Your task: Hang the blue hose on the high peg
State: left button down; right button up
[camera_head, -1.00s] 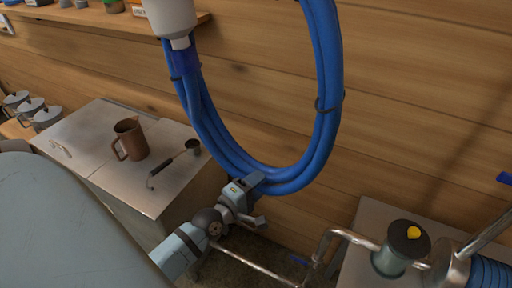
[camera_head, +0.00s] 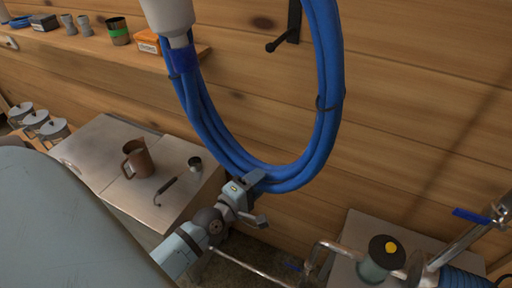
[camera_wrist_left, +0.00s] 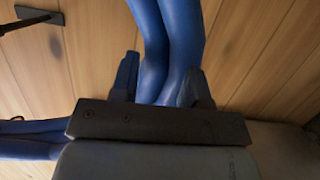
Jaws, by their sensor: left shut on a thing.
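The blue hose (camera_head: 330,95) hangs as a coiled loop bundled with dark ties in the head view, its top cut off by the frame. My left gripper (camera_head: 247,186) is shut on the bottom of the loop. In the left wrist view the hose (camera_wrist_left: 168,45) passes between the two fingers of my left gripper (camera_wrist_left: 160,90). A dark peg (camera_head: 285,36) on a wall plate sticks out behind the loop, seen through its opening and apart from the hose. A dark peg (camera_wrist_left: 25,22) also shows in the left wrist view, at the upper left. My right gripper is not in view.
A pale tapered piece (camera_head: 167,15) with a blue band hangs at the loop's left side. A shelf (camera_head: 85,42) holds small containers. A metal counter (camera_head: 100,150) carries a brown jug (camera_head: 137,158) and a ladle (camera_head: 166,190). Pipework with a blue-handled valve (camera_head: 472,216) stands lower right.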

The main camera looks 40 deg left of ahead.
pick_arm(q)
jog(key=r+p, duration=0.5)
jog(key=r, duration=0.1)
jog(key=shift+d+r, duration=0.2)
jog(key=shift+r, duration=0.25)
jog(key=shift+d+r, duration=0.15)
jog(key=shift+r, duration=0.65)
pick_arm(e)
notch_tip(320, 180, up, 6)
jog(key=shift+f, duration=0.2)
